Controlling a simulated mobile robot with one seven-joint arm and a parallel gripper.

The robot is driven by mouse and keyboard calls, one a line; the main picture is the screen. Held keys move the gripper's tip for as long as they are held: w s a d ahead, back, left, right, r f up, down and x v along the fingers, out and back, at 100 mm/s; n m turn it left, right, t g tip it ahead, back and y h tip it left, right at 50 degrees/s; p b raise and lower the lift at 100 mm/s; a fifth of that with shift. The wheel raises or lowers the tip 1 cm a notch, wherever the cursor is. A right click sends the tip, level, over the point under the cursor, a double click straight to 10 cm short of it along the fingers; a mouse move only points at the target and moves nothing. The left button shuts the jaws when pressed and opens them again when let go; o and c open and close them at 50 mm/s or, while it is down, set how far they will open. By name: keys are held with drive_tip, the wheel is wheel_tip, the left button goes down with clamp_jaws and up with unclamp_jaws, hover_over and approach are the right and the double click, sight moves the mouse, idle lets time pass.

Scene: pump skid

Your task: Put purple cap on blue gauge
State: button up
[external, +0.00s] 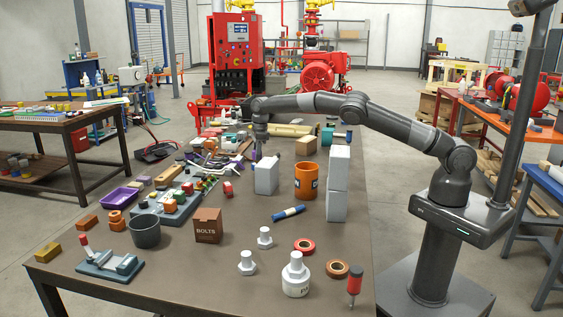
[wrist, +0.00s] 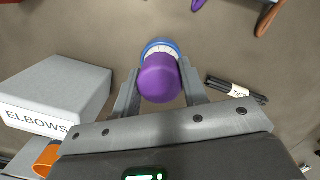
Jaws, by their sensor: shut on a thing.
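My gripper (wrist: 160,72) is shut on the purple cap (wrist: 160,80), a rounded plug between its two fingers. The blue gauge (wrist: 161,46), with a blue rim and a white marked face, shows just beyond the cap. The cap covers part of its face. I cannot tell whether the cap touches the gauge or is a little apart. In the external view my gripper (external: 260,140) points down at the far part of the table, behind a white box. A small bit of the purple cap (external: 254,155) shows under it there; the gauge is not clear.
A white box marked ELBOWS (wrist: 62,92) stands close to the left of my gripper in the wrist view. Black ties (wrist: 237,90) lie to the right. Clutter covers the table's left side.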

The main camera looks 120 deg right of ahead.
drive_tip(key=o, duration=1)
drive_tip(key=shift+f, duration=0.1)
drive_tip(key=r, duration=0.4)
drive_tip(key=s+r, duration=0.1)
drive_tip(key=r, duration=0.7)
drive_tip(key=shift+s+a+r, duration=0.15)
drive_tip(key=shift+a+r, duration=0.05)
drive_tip(key=shift+a, duration=0.05)
